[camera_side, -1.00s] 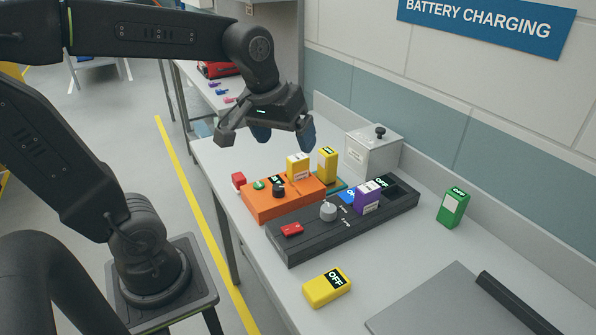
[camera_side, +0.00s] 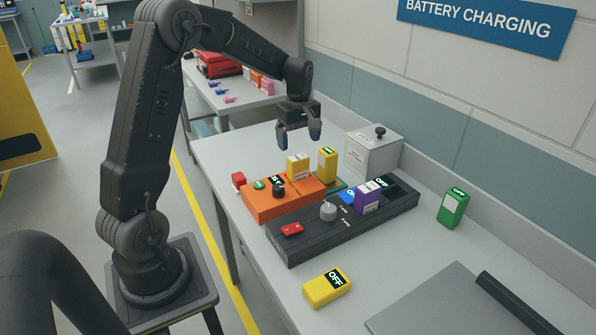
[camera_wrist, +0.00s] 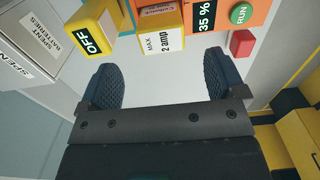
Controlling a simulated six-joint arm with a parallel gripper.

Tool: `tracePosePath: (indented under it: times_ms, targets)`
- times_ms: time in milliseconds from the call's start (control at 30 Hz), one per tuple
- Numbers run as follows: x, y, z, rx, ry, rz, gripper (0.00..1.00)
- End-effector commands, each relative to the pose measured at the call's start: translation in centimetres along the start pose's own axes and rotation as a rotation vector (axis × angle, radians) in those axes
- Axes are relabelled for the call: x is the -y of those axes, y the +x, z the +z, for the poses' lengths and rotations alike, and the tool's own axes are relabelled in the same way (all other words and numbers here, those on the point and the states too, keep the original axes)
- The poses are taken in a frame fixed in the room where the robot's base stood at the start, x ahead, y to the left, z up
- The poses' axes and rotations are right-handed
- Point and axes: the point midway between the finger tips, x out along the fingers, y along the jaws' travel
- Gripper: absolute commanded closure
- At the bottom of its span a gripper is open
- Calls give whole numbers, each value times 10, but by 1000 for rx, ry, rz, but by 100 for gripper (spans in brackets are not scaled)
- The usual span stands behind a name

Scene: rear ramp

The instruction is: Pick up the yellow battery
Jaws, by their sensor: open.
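One yellow battery (camera_side: 298,167) stands in the orange charger (camera_side: 262,205); its pale labelled face shows in the wrist view (camera_wrist: 160,42). A second yellow battery (camera_side: 327,165), with a black OFF label, stands just right of it by a teal base; it is also in the wrist view (camera_wrist: 97,28). A third yellow battery (camera_side: 327,288) lies on the bench front with an OFF label. My gripper (camera_side: 299,138) is open and empty, pointing down above and behind the two standing batteries. In the wrist view its fingers (camera_wrist: 163,85) are spread wide, with nothing between them.
A lidded grey box (camera_side: 374,150) stands close right of my gripper. A green battery (camera_side: 453,207) stands near the wall. The bench between is clear.

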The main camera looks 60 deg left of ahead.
Motion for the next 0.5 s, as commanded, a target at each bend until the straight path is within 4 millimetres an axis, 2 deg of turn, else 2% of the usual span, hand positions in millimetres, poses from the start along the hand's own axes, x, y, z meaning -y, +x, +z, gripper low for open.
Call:
tracePosePath:
  times_ms: [100,367,500]
  targets:
    - [0,20,0,2,1,-3,11]
    - [1,40,0,1,2,-2,11]
    - [2,60,-1,1,2,-3,11]
